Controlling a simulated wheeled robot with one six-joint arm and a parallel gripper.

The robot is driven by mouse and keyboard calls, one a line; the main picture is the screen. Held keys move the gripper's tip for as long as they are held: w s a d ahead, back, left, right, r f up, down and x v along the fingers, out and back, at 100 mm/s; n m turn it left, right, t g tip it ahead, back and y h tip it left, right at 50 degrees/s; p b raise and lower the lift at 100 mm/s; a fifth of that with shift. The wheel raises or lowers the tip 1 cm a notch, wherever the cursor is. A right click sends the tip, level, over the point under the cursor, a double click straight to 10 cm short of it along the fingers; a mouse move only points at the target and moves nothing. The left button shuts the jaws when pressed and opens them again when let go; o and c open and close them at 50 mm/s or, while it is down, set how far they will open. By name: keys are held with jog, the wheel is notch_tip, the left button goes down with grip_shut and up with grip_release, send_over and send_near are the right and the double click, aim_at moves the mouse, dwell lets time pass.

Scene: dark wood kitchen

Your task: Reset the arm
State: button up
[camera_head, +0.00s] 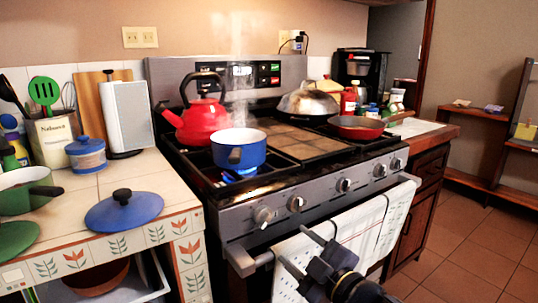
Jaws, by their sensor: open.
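My gripper (291,244) shows at the bottom of the head view, right of centre. Its two grey fingers are spread apart and point up and to the left. Nothing is between them. It appears in front of the white towel (368,231) hanging at the oven front; whether it touches the towel I cannot tell. The dark wrist of my arm runs down to the bottom edge, and the rest of the arm is out of view.
The stove (232,219) carries a steaming blue pot (238,156) over a blue flame, a red kettle (201,122) and a red pan (357,127). A blue lid (124,210) lies on the left tiled counter (168,183). The floor (478,255) at right is clear.

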aim_at(266, 220)
jog(key=shift+m, duration=0.3)
jog(key=b+x, duration=0.2)
jog(key=x, duration=0.7)
jog(key=shift+w+a+r, duration=0.15)
jog(key=shift+w+a, duration=0.1)
jog(key=m+p, duration=0.3)
jog(key=m, duration=0.2)
jog(key=shift+s+r+m, duration=0.1)
jog(key=shift+s+m, duration=0.05)
jog(key=shift+m, duration=0.15)
jog(key=m+p, duration=0.4)
jog(key=m, duration=0.1)
jog(key=shift+a+r, duration=0.1)
jog(key=m+p, duration=0.3)
jog(key=m, duration=0.1)
jog(key=m+p, duration=0.2)
jog(key=m, duration=0.1)
jog(key=shift+s+d, duration=0.25)
jog(key=shift+s, duration=0.2)
